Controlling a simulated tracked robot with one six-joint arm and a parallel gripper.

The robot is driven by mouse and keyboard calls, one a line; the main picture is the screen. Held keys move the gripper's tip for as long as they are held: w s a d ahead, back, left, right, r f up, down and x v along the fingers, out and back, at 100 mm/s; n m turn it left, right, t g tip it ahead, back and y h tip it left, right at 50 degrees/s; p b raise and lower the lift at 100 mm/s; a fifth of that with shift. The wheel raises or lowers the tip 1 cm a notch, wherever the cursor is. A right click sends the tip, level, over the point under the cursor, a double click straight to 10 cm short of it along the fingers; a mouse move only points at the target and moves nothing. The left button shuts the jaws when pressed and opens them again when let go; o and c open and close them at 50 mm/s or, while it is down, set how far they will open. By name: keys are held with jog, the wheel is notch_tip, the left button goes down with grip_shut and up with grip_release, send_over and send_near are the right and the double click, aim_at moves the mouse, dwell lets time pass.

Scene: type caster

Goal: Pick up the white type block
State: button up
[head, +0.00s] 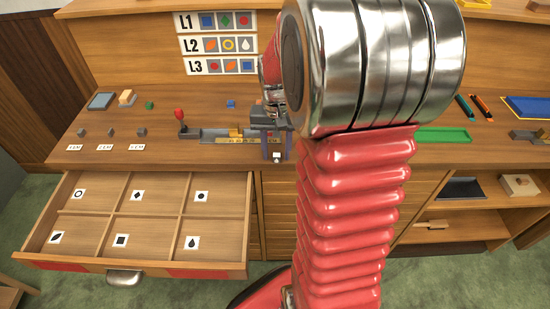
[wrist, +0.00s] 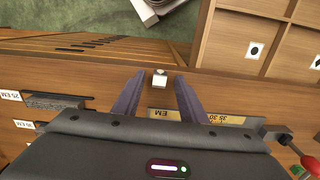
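The white type block (head: 277,156) is small and sits at the front edge of the bench. In the wrist view the white block (wrist: 160,81) shows between the two fingertips, with a gap on each side. My gripper (head: 275,155) points down over the bench's front edge, its dark fingers on either side of the block. In the wrist view my gripper (wrist: 160,79) is open, and neither finger appears to touch the block. Exact fingertip height relative to the block is hard to tell.
An open drawer (head: 120,264) with marked compartments juts out below left. A composing fixture with a red-knobbed lever (head: 180,116) and brass plate (wrist: 172,114) lies close to my gripper. Small grey blocks stand at left on the bench; a green tray (head: 443,135) lies right.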

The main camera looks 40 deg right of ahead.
jog(key=shift+c, duration=0.5)
grip_shut()
dwell(0.3)
